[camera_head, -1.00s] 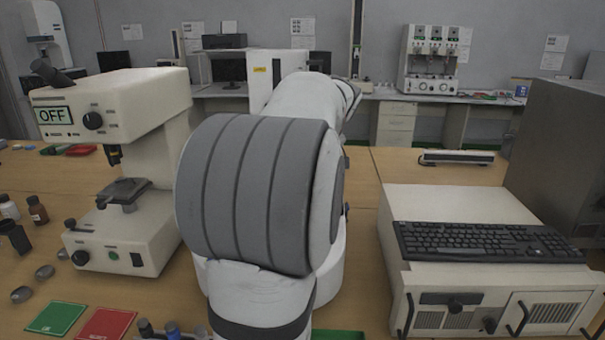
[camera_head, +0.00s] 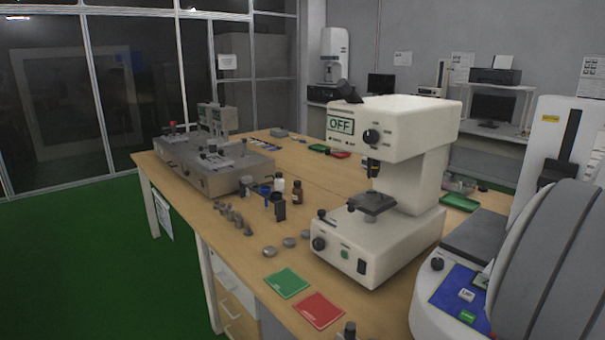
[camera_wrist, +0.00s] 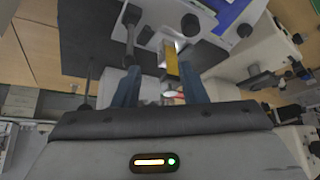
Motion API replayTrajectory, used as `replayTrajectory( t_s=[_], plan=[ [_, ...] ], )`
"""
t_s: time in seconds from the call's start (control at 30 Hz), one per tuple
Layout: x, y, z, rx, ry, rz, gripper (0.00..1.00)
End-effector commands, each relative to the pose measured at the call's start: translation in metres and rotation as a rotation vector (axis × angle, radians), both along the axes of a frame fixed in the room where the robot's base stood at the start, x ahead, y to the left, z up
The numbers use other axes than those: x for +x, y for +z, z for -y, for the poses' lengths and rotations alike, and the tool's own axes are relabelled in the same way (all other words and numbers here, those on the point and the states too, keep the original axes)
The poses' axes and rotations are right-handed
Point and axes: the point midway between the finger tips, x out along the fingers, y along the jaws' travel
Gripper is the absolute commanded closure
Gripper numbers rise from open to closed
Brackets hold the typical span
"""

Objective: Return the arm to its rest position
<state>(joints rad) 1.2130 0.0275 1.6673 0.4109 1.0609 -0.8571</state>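In the wrist view my gripper (camera_wrist: 158,80) shows as two blue fingers standing well apart. A slim yellow-and-white piece appears between or beyond them, but nothing looks clamped. I cannot tell its distance or what it belongs to. In the head view the grey ribbed part of my arm (camera_head: 555,265) fills the lower right corner. My gripper is not visible in that view.
A white microscope-like machine (camera_head: 412,165) marked OFF stands on the wooden table. Green (camera_head: 287,283) and red (camera_head: 320,310) cards, small bottles and metal parts lie left of it. A grey metal fixture (camera_head: 213,165) stands further left. Green floor beside the table is clear.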

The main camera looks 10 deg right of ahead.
Motion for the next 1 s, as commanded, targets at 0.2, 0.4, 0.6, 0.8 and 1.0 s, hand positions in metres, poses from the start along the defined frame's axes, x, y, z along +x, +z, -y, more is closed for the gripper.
replayTrajectory(
  t_s=[0.2,0.4,0.6,0.8,1.0],
  plan=[
    [0.066,-0.010,-0.118,0.072,0.118,-0.064,0.62],
    [0.087,-0.029,-0.231,0.112,0.221,-0.142,0.62],
    [0.072,-0.051,-0.332,0.118,0.324,-0.219,0.62],
    [0.036,-0.074,-0.405,0.096,0.423,-0.283,0.62],
    [0.007,-0.090,-0.437,0.075,0.477,-0.314,0.62]
  ],
)
